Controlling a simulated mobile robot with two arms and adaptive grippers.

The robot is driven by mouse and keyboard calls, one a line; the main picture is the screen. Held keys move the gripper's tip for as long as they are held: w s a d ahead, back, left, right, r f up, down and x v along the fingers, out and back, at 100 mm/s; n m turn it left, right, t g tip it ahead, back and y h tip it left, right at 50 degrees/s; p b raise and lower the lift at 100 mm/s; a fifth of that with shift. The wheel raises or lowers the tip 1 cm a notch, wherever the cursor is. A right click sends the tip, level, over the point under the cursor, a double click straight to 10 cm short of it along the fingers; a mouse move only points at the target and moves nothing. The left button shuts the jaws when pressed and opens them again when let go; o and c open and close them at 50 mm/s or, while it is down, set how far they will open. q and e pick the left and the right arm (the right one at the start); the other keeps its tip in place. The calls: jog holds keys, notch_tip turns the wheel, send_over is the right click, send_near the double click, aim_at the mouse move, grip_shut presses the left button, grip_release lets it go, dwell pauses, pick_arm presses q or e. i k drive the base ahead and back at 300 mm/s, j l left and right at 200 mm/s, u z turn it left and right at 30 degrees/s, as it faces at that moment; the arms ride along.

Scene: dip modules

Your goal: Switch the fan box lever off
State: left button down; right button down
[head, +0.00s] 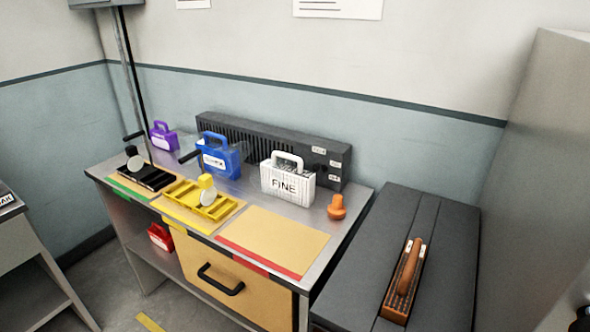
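A long dark grey box with vent slots (230,127) stands along the back of the workbench, with small white labels at its right end. A grey box (105,3) is on the wall at the upper left, cut off by the frame's top, with a conduit running down from it. A dark bar like a lever (133,136) shows by the conduit's lower end, and another (189,157) beside the blue case. I cannot tell which belongs to the fan box, or its on or off position. Neither gripper is clearly in view.
The workbench (350,212) holds purple (163,137), blue (232,165) and white (300,188) cases, black (160,181) and yellow (188,203) trays, a bare tan mat (275,240) and an orange knob (337,207). A dark cabinet (450,235) stands right, bearing a brown-handled tool (408,275).

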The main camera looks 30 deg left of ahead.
aim_at(316, 167)
jog(key=u, duration=1.1)
jog(key=i+j, duration=0.1)
jog(key=j, duration=0.25)
jog(key=i+j, duration=0.15)
jog(key=j, duration=0.15)
jog(key=i+j, duration=0.1)
jog(key=j, duration=0.25)
jog(key=i+j, duration=0.15)
jog(key=j, duration=0.2)
jog(key=i+j, duration=0.1)
jog(key=j, duration=0.2)
